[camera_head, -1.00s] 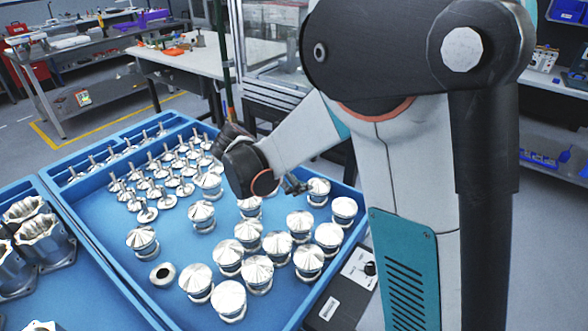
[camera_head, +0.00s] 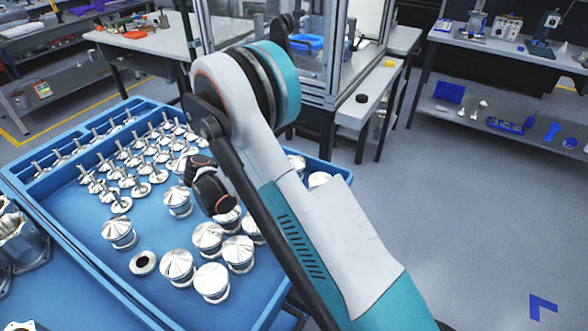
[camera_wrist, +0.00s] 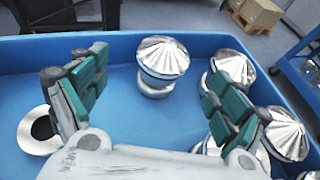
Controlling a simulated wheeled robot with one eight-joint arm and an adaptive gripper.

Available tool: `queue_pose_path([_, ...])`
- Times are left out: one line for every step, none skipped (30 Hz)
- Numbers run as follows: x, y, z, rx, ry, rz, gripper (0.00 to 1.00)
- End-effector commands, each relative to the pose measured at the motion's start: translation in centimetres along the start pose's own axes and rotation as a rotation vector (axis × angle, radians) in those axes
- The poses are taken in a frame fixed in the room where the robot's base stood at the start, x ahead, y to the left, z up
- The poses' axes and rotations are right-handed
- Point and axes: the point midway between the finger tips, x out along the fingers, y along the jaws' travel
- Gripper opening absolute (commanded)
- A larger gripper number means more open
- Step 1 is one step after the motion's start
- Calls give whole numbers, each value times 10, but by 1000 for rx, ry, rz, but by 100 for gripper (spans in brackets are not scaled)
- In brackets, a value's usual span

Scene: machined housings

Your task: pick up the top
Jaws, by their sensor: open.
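Silver metal tops with cone-shaped ridged caps stand in a blue tray (camera_head: 75,222). In the wrist view one top (camera_wrist: 162,62) stands upright near the tray wall, beyond and between my fingertips, apart from them. More tops (camera_wrist: 284,133) crowd at the right, partly behind the right finger. My gripper (camera_wrist: 157,92) is open and empty, its teal-padded fingers spread wide above the tray. In the head view my gripper is low over the tray and mostly hidden by my arm. One top (camera_head: 118,232) stands at the left there; several more (camera_head: 208,238) stand beside my arm.
A dark-holed ring (camera_wrist: 38,130) lies left of my left finger; it also shows in the head view (camera_head: 143,263). Several thin-stemmed parts (camera_head: 150,160) fill the tray's far side. The tray wall (camera_wrist: 60,48) rises ahead. Housings (camera_head: 20,238) sit at the far left.

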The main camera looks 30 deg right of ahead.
Motion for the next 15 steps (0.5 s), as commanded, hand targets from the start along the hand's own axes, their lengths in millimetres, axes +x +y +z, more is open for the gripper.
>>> queue_pose_path([12, -1, -2, 2, 0, -3, 90])
queue_pose_path([16, -1, -2, 2, 0, -2, 90])
queue_pose_path([22, -1, -2, 2, 0, -2, 90])
queue_pose_path([26, -1, -2, 2, 0, -2, 90])
queue_pose_path([29, -1, -2, 2, 0, -2, 90])
queue_pose_path([33, -1, -1, 2, 0, -1, 90])
queue_pose_path([35, -1, -1, 1, 0, 0, 90])
queue_pose_path([36, -1, -1, 1, 0, 0, 90])
queue_pose_path([38, -1, 0, 1, 0, 0, 90])
queue_pose_path([39, -1, 0, 1, 0, 0, 90])
queue_pose_path([40, -1, 0, 1, 0, 0, 90])
queue_pose_path([42, -1, -1, 1, 0, 0, 90])
queue_pose_path([44, -2, -1, 1, 0, 0, 90])
queue_pose_path([46, -2, -1, 1, 1, -1, 90])
queue_pose_path([50, -3, -2, 2, 1, -1, 90])
